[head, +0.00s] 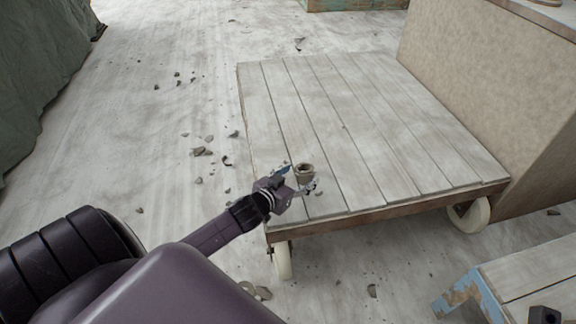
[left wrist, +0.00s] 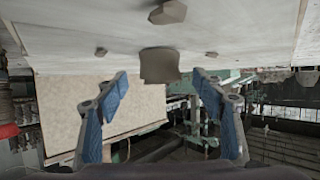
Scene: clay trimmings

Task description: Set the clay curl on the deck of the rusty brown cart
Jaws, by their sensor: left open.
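The clay curl (head: 305,171), a small grey-brown ring-like piece with a dark hollow, sits on the plank deck near the near-left corner of the rusty brown cart (head: 345,130). My left gripper (head: 297,178) is open at that corner, its blue-padded fingers pointing toward the curl. In the left wrist view, which looks upside down, the curl (left wrist: 159,66) rests on the deck (left wrist: 230,25), centred just beyond the open fingertips (left wrist: 162,82). No finger visibly touches it.
Small clay crumbs lie on the deck near the curl, and several grey scraps (head: 200,151) lie on the floor left of the cart. A large beige block (head: 490,90) stands right of the cart. A worn blue-edged bench (head: 530,275) is at lower right. Most of the deck is clear.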

